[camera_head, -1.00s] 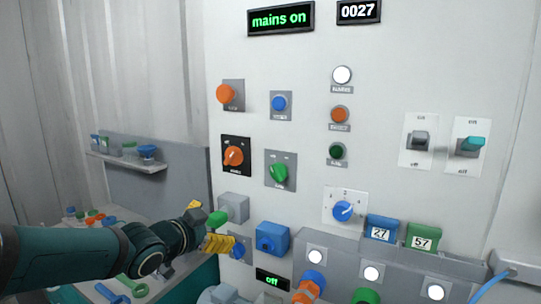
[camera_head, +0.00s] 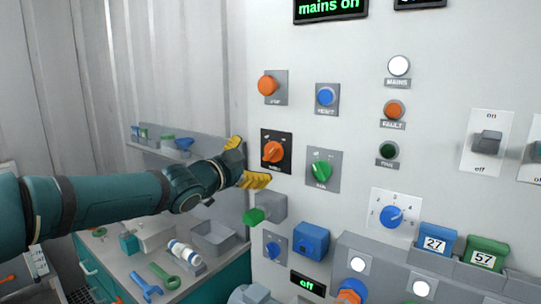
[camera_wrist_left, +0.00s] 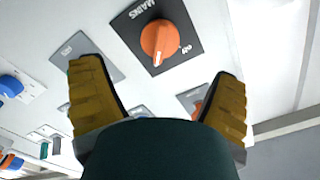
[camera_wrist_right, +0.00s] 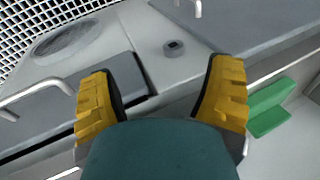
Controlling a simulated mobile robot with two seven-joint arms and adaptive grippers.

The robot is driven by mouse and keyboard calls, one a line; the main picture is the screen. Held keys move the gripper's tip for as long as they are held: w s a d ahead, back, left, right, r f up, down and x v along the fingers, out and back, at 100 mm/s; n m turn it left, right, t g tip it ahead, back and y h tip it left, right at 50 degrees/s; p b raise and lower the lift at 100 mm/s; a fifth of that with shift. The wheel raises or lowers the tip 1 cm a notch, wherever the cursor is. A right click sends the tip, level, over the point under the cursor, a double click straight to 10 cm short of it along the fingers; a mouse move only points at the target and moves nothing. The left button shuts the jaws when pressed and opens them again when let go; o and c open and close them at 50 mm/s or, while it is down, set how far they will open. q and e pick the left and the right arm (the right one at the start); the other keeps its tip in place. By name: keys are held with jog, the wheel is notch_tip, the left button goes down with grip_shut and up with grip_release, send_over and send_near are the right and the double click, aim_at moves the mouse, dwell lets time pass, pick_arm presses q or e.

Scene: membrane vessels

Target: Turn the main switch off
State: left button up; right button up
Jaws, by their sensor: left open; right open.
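The main switch (camera_head: 273,152) is an orange rotary knob on a black square plate on the white panel. In the left wrist view the orange knob (camera_wrist_left: 160,42) sits ahead, between and beyond the fingertips, on a plate lettered MAINS; a white mark shows on the knob. My left gripper (camera_head: 254,162) is open and empty, just left of the switch in the head view, apart from the knob. My right gripper (camera_wrist_right: 162,95) is open and empty in its wrist view; it is outside the head view. The display (camera_head: 331,6) reads "mains on".
Toggle switches (camera_head: 486,142) are at the right.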

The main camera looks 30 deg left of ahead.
aim_at(269, 152)
pick_arm(q)
jog(key=shift+w+d, duration=0.15)
jog(key=shift+w, duration=1.7)
jog(key=shift+w+d, duration=0.15)
jog(key=shift+w, duration=1.7)
jog(key=c, duration=1.3)
jog(key=shift+s+r, duration=0.1)
jog(key=shift+s, duration=0.05)
jog(key=shift+c, duration=0.5)
jog(key=shift+r, duration=0.1)
grip_shut()
